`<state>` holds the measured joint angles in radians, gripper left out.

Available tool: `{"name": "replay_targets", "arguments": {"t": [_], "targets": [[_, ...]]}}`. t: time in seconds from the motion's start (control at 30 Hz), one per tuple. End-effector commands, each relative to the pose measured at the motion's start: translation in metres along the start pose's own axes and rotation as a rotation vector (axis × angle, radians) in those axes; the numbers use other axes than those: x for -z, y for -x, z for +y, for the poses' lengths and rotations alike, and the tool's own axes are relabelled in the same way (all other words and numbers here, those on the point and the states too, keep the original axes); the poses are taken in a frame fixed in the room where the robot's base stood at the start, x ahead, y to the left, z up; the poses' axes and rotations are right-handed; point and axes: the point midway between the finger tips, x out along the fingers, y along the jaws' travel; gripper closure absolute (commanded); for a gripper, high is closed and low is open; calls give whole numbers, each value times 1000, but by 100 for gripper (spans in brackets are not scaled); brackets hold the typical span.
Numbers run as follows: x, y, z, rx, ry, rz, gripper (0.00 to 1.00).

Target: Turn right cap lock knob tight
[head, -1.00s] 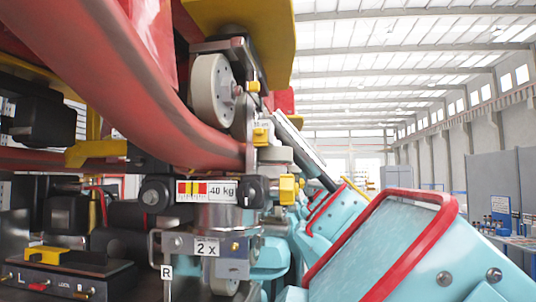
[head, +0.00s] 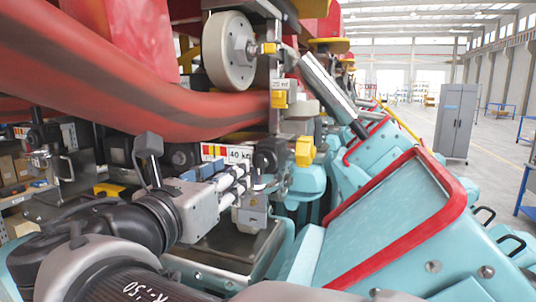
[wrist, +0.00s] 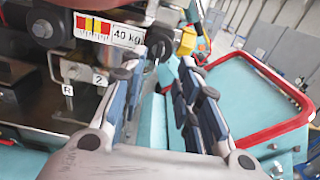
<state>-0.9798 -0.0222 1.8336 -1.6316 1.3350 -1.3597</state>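A black round knob (head: 268,158) sits between the label and the yellow one. I cannot tell for certain which is the right cap lock knob. My gripper (head: 240,180) reaches in from the lower left, below the label. In the wrist view my gripper (wrist: 163,72) has its fingers well apart with nothing between them. The fingertips are short of the yellow knob and do not touch it.
A red rail (head: 150,90) and a pale wheel (head: 228,52) hang above my arm. A turquoise coaster seat with a red rim (head: 390,215) fills the right side. An "R" tag (wrist: 68,89) and a "2" plate (wrist: 98,79) are at left in the wrist view. Open floor lies far right.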

Motion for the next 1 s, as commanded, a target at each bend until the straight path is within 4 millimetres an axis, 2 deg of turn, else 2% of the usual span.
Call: {"name": "replay_targets", "arguments": {"t": [0.03,0.3,0.5,0.7,1.0], "targets": [[-1,-13,-2,7,0,1,70],[-1,-73,-3,7,-1,2,70],[-1,-107,-2,4,-1,2,70],[0,-124,-1,2,-3,2,70],[0,-126,-1,0,-3,2,70]]}}
